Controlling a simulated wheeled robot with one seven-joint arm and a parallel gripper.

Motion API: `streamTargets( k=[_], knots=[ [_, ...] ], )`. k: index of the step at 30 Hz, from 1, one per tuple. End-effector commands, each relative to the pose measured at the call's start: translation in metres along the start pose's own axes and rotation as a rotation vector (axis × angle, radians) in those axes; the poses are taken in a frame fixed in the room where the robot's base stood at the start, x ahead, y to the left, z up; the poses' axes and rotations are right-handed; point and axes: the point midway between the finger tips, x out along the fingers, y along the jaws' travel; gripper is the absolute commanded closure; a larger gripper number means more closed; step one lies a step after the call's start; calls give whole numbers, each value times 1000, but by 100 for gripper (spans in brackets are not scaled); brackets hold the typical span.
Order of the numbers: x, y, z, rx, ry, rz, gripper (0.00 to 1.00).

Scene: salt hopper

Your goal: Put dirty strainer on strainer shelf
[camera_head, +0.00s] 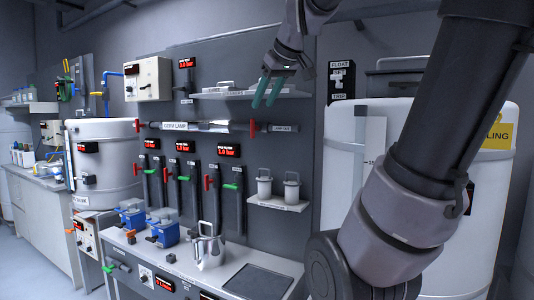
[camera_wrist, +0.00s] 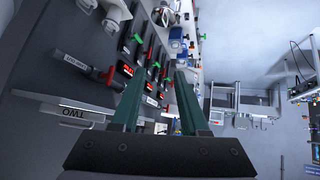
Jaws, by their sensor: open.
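My gripper (camera_head: 267,97) hangs in front of the right part of the upper wall shelf (camera_head: 240,94), green fingers apart and pointing down. In the wrist view the fingers (camera_wrist: 158,80) are spread, with nothing seen held between them. A low metal item with a handle (camera_head: 224,86) lies on the upper shelf, left of my gripper. Two pale canisters with wire handles (camera_head: 264,187) (camera_head: 291,191) stand upright on the lower small shelf (camera_head: 278,203). I cannot tell which item is the dirty strainer or which shelf is the strainer shelf; labels are too small to read.
A metal jug with a tall handle (camera_head: 208,250) stands on the bench near a dark flat plate (camera_head: 257,281). A horizontal pipe with red valve handles (camera_head: 200,127) runs below the upper shelf. Blue-based devices (camera_head: 164,232) stand left. A large white tank (camera_head: 346,140) is at right.

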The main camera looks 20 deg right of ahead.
Motion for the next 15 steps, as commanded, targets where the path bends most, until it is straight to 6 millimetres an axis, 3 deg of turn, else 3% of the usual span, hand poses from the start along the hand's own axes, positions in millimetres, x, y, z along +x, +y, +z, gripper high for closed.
streamTargets(
  k=[1, 3, 6, 10, 15],
  knots=[
    [2, -20, 29, 113, -20, -24, 56],
    [8, -41, 65, 281, -52, -45, 56],
    [14, -63, 108, 475, -95, -62, 56],
    [20, -79, 142, 629, -133, -67, 56],
    [22, -84, 153, 690, -148, -67, 56]
  ],
)
